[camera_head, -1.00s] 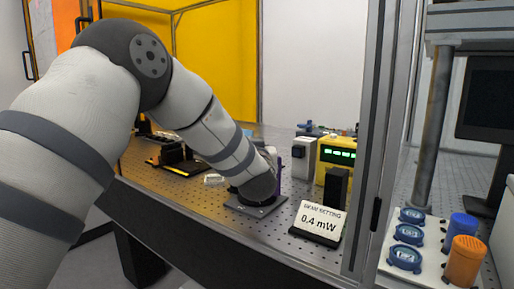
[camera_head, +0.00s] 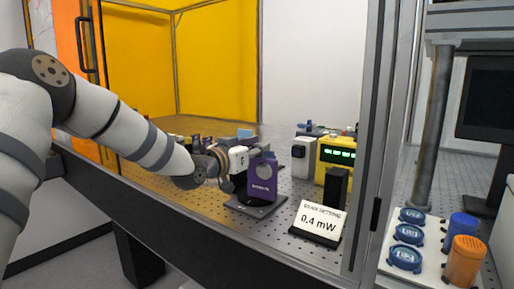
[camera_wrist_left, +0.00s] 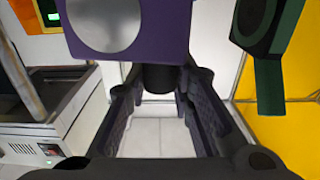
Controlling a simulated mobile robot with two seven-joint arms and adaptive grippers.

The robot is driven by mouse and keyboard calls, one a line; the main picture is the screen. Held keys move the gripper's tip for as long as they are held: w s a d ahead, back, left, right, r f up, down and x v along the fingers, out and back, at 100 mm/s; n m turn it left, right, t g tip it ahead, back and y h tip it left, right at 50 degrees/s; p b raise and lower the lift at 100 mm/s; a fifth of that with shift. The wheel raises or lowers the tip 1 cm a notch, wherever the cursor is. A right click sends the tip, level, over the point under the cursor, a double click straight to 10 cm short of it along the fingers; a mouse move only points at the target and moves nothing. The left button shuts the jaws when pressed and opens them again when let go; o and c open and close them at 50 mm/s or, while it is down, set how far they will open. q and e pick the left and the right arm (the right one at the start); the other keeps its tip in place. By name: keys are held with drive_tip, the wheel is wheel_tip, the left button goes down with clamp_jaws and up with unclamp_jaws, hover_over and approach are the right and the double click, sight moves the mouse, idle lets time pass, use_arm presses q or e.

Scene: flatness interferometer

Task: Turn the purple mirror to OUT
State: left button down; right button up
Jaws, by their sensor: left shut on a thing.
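In the left wrist view the purple plate (camera_wrist_left: 169,35) fills the top. My left gripper's fingers (camera_wrist_left: 158,92) are on either side of a dark round part (camera_wrist_left: 160,78) just below the plate, shut on it. No OUT mark is readable. My right gripper is not in view.
A card reading 0.4 mW (camera_head: 318,222) and a black block (camera_head: 336,187) stand right of the mirror. A yellow device (camera_head: 336,152) with a green display is behind. A grey frame post (camera_head: 378,140) rises on the right. Dark optics (camera_head: 190,141) stand at the left rear.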

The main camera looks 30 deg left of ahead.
use_arm(q)
drive_tip(key=shift+m+h, duration=0.8)
drive_tip(key=shift+h, duration=0.5)
drive_tip(key=shift+g+h, duration=0.3)
drive_tip(key=c, duration=1.4)
unclamp_jaws()
drive_tip(key=shift+o, duration=0.2)
drive_tip(key=v, duration=1.2)
